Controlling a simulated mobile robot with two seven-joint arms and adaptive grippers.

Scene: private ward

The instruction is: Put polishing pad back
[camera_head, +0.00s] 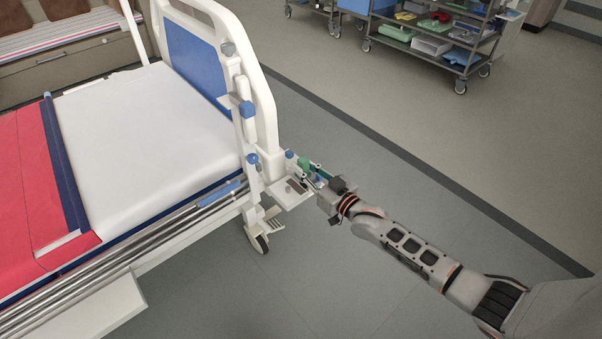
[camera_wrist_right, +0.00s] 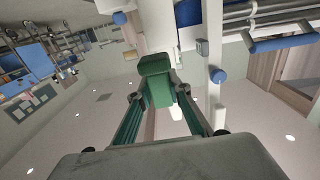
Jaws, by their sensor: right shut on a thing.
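The polishing pad, a small green block (camera_head: 304,163), is at the end of my right arm by the bed's corner. In the right wrist view the green block (camera_wrist_right: 156,82) sits between the tips of the two fingers. My right gripper (camera_head: 309,174) is shut on it, beside the white corner platform of the bed (camera_head: 291,194). The fingers partly hide the pad, and I cannot tell whether it touches the bed. My left gripper is not in view.
The hospital bed (camera_head: 140,140) with white sheet and red cover fills the left. Its blue-and-white end board (camera_head: 195,50) rises close to my right gripper. A metal cart (camera_head: 440,45) with several coloured items stands at the back. The floor right of the bed is clear.

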